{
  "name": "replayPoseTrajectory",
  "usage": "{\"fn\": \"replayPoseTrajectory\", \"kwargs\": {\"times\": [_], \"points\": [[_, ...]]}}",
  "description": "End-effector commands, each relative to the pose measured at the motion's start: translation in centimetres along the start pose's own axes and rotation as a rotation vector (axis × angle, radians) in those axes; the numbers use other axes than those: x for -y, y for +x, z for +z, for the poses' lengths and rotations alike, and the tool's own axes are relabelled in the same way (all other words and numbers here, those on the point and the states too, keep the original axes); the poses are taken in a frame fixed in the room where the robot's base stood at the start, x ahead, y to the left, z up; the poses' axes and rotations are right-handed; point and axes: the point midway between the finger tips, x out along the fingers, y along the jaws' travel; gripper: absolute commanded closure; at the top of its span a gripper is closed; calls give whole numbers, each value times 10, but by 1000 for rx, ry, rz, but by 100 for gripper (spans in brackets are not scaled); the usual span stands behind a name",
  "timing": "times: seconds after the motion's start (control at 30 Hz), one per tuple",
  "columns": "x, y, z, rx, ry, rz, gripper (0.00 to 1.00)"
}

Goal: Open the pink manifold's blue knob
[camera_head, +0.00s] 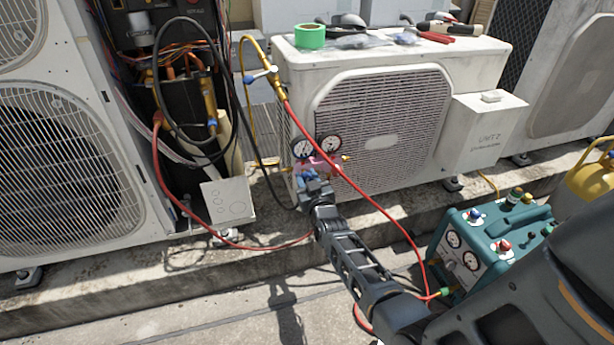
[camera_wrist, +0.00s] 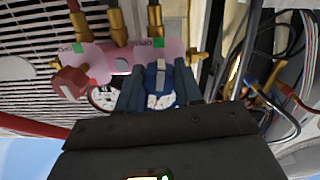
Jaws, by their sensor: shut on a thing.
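The pink manifold (camera_head: 321,164) hangs in front of the condenser's grille, with two round gauges above it. In the wrist view the pink manifold (camera_wrist: 115,57) appears upside down, with brass fittings and green "OPEN" labels. My gripper (camera_head: 309,184) reaches it from the front. In the wrist view my gripper (camera_wrist: 160,85) is shut on the blue knob (camera_wrist: 158,76), one finger on each side. The red knob (camera_wrist: 70,82) is free at the other end of the manifold. The gauges are mostly hidden behind my gripper in the wrist view.
Red hoses (camera_head: 350,183) run close past my arm. A teal machine (camera_head: 480,250) with gauges stands at lower right. An open unit with black hoses and wires is at left. A green tape roll (camera_head: 309,36) and tools lie on the condenser (camera_head: 385,50).

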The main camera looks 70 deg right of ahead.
Motion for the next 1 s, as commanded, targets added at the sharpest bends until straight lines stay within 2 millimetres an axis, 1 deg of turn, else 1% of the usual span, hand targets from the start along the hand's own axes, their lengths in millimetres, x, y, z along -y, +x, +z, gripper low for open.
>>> {"fn": "replayPoseTrajectory", "kwargs": {"times": [0.17,0.2,0.47,0.67,0.77,0.87,1.0], "points": [[0,0,1,0,1,0,96],[0,0,1,0,1,0,64],[0,0,0,0,2,0,40],[0,0,0,-1,2,0,40],[0,-4,0,0,2,0,40],[0,-15,-1,1,2,-1,40],[0,-39,-2,1,2,-1,40]]}}
